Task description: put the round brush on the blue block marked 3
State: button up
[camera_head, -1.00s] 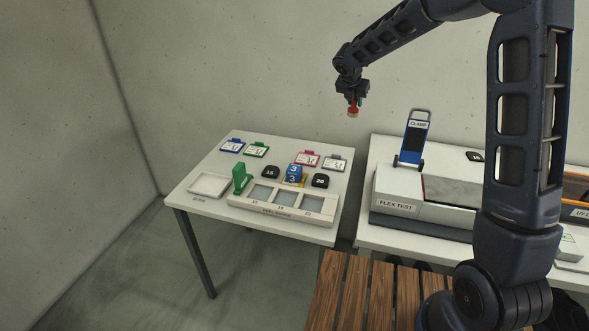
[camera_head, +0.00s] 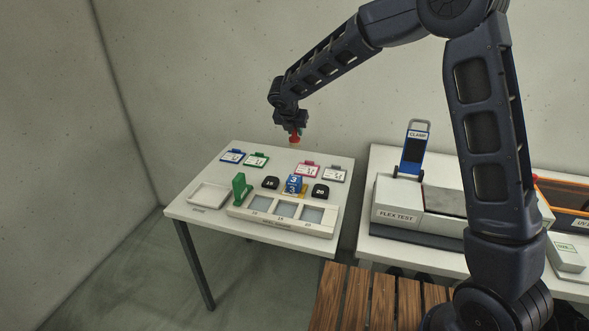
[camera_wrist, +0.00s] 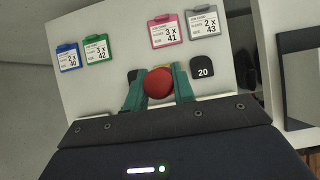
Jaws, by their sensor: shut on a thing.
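My gripper (camera_head: 294,134) is shut on the round brush (camera_head: 295,140), which has a red handle and a pale lower end. It holds the brush upright in the air above the back part of the left table. In the wrist view the red knob of the brush (camera_wrist: 158,84) sits between the two green fingers. The blue block marked 3 (camera_head: 294,184) stands on the table below and in front of the gripper, between two black blocks. In the wrist view the blue block is hidden behind the brush and fingers.
Black blocks (camera_head: 270,183) (camera_head: 320,190), a green upright piece (camera_head: 240,188) and a tray with several compartments (camera_head: 240,211) surround the blue block. Several coloured job cards (camera_head: 257,160) lie behind. A flex test machine (camera_head: 396,214) with a blue clamp stands at right.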

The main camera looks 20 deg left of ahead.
notch_tip(320, 180, down, 15)
jog(key=shift+f, duration=0.2)
dwell(0.4)
jog(key=shift+f, duration=0.1)
jog(key=o, duration=1)
jog(key=shift+s+r, duration=0.15)
jog(key=shift+r, duration=0.25)
jog(key=v, duration=1.1)
jog(key=shift+s+d+r, duration=0.1)
jog(key=shift+s+r, duration=0.05)
jog(key=shift+r, duration=0.05)
